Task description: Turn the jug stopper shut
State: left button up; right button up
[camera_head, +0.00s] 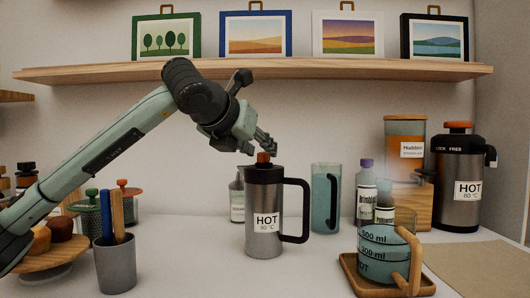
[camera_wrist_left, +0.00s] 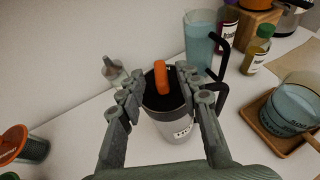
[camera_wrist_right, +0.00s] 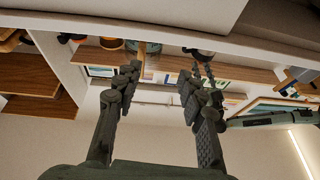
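The steel jug (camera_head: 262,225) marked HOT 80 °C stands upright on the white counter, its black handle to the right. Its orange stopper (camera_head: 263,158) sits on top of the black lid. In the left wrist view the stopper (camera_wrist_left: 161,78) shows as an upright orange tab. My left gripper (camera_head: 262,146) is just above the stopper. In the left wrist view its fingers (camera_wrist_left: 156,85) are spread on both sides of the stopper, with gaps between. My right gripper (camera_wrist_right: 155,85) is open and empty, away from the jug, with shelves and wall behind it.
A glass jug (camera_head: 325,200) with teal liquid and bottles (camera_head: 366,190) stand right of the jug. A measuring cup (camera_head: 385,258) is on a wooden tray (camera_head: 352,277) at front right. A pen cup (camera_head: 115,265) stands at left. A shelf (camera_head: 260,68) with pictures runs above.

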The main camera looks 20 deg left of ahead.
aim_at(264, 153)
pick_arm(q)
jog(key=shift+x, duration=1.7)
jog(key=shift+c, duration=0.3)
grip_shut()
